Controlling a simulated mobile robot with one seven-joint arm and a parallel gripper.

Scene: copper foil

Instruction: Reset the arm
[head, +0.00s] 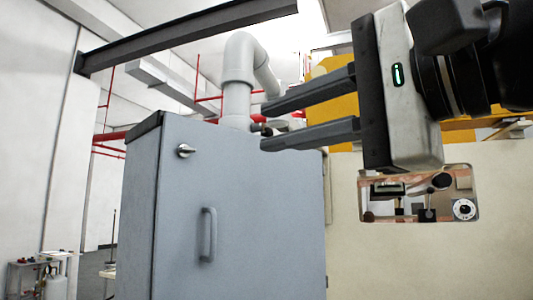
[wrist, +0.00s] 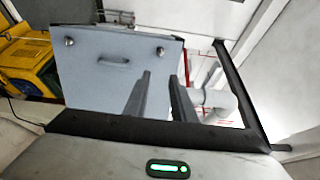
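My gripper (head: 264,126) reaches in from the upper right of the head view and points left. Its two dark fingers stand apart with nothing held between them. In the wrist view the fingertips (wrist: 160,80) also show a gap, with the grey cabinet's face behind them. The grey-blue cabinet (head: 240,200) stands in the middle of the head view with its front panel closed against the frame. A handle (head: 208,234) and a round knob (head: 185,150) are on it. In the head view the gripper overlaps the cabinet's upper right; whether they touch cannot be told.
A thick grey pipe (head: 238,85) rises behind the cabinet. A dark beam (head: 190,35) crosses overhead. A beige machine wall with a control recess (head: 415,195) is at right. A yellow machine (wrist: 30,65) shows at left in the wrist view. Small equipment (head: 50,275) stands lower left.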

